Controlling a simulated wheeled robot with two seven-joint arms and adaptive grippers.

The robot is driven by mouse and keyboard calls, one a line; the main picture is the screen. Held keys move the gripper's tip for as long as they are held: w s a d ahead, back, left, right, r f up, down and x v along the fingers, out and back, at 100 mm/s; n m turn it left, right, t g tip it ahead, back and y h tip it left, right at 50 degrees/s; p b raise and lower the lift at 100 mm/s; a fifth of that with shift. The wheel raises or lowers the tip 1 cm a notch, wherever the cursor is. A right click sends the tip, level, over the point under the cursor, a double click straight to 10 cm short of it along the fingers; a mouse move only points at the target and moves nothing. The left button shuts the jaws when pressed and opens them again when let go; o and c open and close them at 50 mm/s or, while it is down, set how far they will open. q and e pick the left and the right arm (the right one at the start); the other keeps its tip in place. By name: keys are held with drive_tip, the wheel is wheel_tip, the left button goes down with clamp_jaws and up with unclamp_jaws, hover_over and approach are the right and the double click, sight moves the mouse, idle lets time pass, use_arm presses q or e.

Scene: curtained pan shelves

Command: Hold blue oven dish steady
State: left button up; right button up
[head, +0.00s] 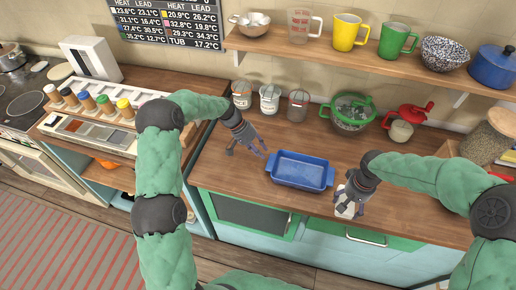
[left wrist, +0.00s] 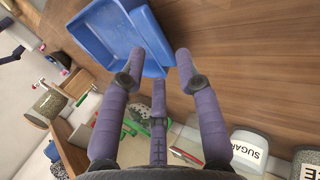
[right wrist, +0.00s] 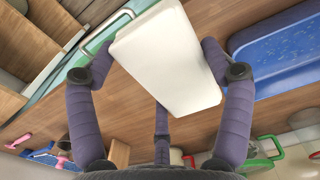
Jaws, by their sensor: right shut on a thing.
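The blue oven dish (head: 300,170) stands upright on the wooden counter and looks empty. My left gripper (head: 255,150) is open just off the dish's left end. In the left wrist view its spread fingers (left wrist: 160,65) point at the near end of the dish (left wrist: 110,38), with no clear contact. My right gripper (head: 350,192) is to the right of the dish, near the counter's front edge. It is shut on a white block (right wrist: 168,58), perhaps a sponge, which also shows in the head view (head: 345,209). The dish's edge shows in the right wrist view (right wrist: 280,55).
Three canisters (head: 270,98), a green colander (head: 351,112) and a red pot-like item (head: 405,122) stand along the back wall. A shelf above holds mugs, bowls and a blue pot (head: 493,68). Spice jars (head: 104,104) are at left. The counter around the dish is clear.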

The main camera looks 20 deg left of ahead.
sight(269, 161)
use_arm(q)
drive_tip(key=x, duration=0.5)
drive_tip(key=shift+d+f, duration=0.15)
drive_tip(key=shift+s+d+f, duration=0.3)
drive_tip(key=shift+d+f, duration=0.05)
drive_tip(key=shift+f, duration=0.25)
drive_tip(key=shift+s+d+f, duration=0.25)
drive_tip(key=shift+d+f, duration=0.1)
drive_tip(key=shift+f, duration=0.25)
drive_tip(key=shift+w+f, duration=0.1)
drive_tip(key=o, duration=0.4)
drive_tip(key=c, duration=1.1)
drive_tip(key=o, duration=1.2)
drive_tip(key=shift+w, duration=0.1)
drive_tip(key=o, duration=0.6)
drive_tip(key=shift+d, duration=0.15)
drive_tip(key=shift+c, duration=0.2)
drive_tip(key=shift+w, duration=0.2)
drive_tip(key=shift+a+r, duration=0.25)
